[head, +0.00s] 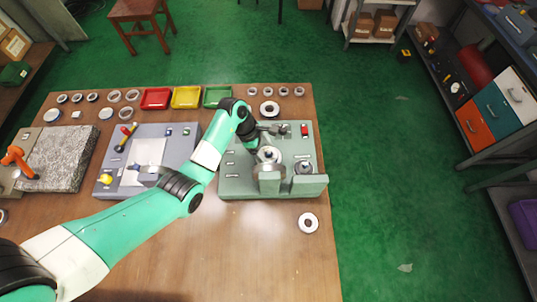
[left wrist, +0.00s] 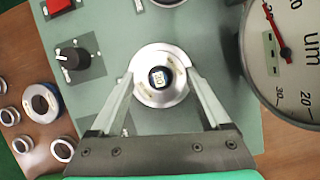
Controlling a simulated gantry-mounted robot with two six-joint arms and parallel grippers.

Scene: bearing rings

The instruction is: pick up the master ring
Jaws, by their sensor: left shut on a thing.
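The silver ring in my left gripper, which looks like the master ring (left wrist: 144,90), is a bright metal ring around a dark round centre with a small pale label. In the head view the ring (head: 269,155) is on or just above the grey-green gauge base (head: 235,184); I cannot tell if it touches. My left gripper (left wrist: 161,80) has a finger on each side of the ring, closed on its rim. In the head view the left gripper (head: 262,148) comes down over it and is partly hidden by its own arm. My right gripper is not in view.
A dial gauge (left wrist: 297,60) marked "um" stands close beside the ring. A black knob (left wrist: 72,60) and a red button (head: 304,130) sit on the base. Loose rings lie behind, and one ring (head: 308,222) lies in front. Red, yellow and green trays (head: 217,95) line the back.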

